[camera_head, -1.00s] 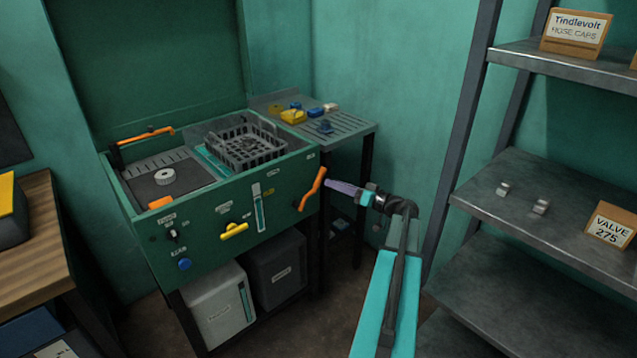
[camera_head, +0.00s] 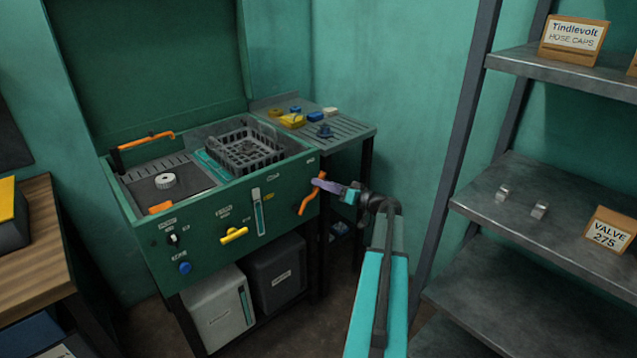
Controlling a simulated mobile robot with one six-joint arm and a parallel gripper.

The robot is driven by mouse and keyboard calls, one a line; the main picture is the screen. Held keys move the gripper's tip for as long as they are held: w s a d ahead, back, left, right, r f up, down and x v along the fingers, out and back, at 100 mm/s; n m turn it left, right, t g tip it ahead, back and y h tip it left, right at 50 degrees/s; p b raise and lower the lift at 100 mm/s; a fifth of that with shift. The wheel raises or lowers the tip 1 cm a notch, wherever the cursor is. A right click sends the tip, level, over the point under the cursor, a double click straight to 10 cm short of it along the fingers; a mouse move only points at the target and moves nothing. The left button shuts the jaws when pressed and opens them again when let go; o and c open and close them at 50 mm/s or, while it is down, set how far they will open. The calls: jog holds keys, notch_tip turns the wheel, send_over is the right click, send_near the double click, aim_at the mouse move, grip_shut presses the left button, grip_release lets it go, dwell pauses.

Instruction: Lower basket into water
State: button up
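The dark wire basket (camera_head: 246,150) sits in the right part of the open top of the green washing machine (camera_head: 205,230), its rim above the tank edge. Teal water or lining (camera_head: 213,165) shows at its left; how deep the basket sits is hard to tell. An orange lever (camera_head: 306,203) is on the right end of the machine's front, tilted with its upper end to the right. My gripper (camera_head: 319,184) comes from the right, its purple fingers at the lever's upper part, overlapping it. Whether they touch or grip it is too small to tell.
A yellow handle (camera_head: 234,235) and a blue knob (camera_head: 185,268) are on the machine's front. A slatted side table (camera_head: 345,130) with small yellow and blue parts adjoins it. A metal shelf (camera_head: 500,200) stands at right, a wooden bench (camera_head: 40,240) at left.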

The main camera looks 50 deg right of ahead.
jog(key=shift+w+a, duration=0.2)
jog(key=shift+w, duration=0.85)
jog(key=shift+c, duration=0.4)
grip_shut()
jog(key=shift+a+f, duration=0.1)
jog(key=shift+a, duration=0.05)
